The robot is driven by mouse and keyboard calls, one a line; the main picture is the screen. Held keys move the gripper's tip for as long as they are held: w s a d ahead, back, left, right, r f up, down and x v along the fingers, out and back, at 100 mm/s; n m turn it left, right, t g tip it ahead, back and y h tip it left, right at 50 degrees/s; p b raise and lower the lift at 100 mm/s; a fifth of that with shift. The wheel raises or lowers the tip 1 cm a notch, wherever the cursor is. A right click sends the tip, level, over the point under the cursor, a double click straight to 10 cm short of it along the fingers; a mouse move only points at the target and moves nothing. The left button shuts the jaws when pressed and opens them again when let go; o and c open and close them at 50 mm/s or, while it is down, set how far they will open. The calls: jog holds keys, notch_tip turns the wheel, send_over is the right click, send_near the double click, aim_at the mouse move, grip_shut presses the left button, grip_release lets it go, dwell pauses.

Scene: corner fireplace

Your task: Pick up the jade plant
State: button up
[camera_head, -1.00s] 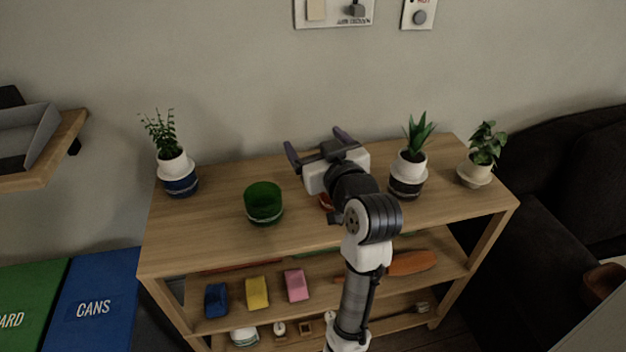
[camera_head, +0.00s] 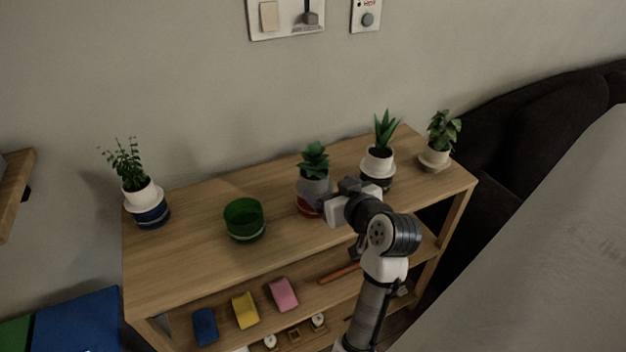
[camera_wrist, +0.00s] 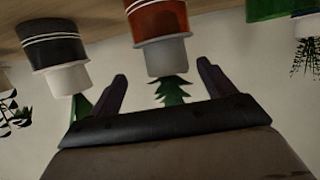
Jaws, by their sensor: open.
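The plant that looks most like the jade plant (camera_head: 314,161) has thick green leaves and a pale grey pot set in a red pot with white stripes (camera_head: 306,204). It stands upright on the wooden shelf top, in the middle of the row. My gripper (camera_head: 333,196) is open and empty, just in front and to the right of this plant, at about pot height. In the wrist view, which shows things upside down, the plant's leaves (camera_wrist: 172,93) and grey pot (camera_wrist: 167,58) appear between my fingertips (camera_wrist: 162,72). Whether the fingers surround the pot is unclear.
A spiky plant in a black pot (camera_head: 378,170) stands close on the right, with a leafy plant (camera_head: 438,140) beyond. An empty green pot (camera_head: 244,221) and a fine-leaved plant (camera_head: 140,190) stand left. The wooden shelf top (camera_head: 190,250) is clear in front.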

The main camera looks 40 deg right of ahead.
aim_at(321, 184)
jog(key=shift+x, duration=0.95)
jog(key=x, duration=0.1)
jog(key=p+x, duration=0.1)
jog(key=x, duration=0.1)
jog(key=p+x, duration=0.1)
jog(key=x, duration=0.1)
jog(key=shift+w+a+r, duration=0.1)
jog(key=shift+a+r, duration=0.1)
jog(key=shift+a, duration=0.2)
jog(key=shift+w+d+f, duration=0.1)
jog(key=shift+w+f, duration=0.05)
jog(key=shift+w, duration=0.15)
jog(key=shift+c, duration=0.3)
jog(key=c, duration=0.8)
notch_tip(321, 184, up, 20)
jog(key=shift+r+b, duration=0.1)
jog(key=shift+b, duration=0.75)
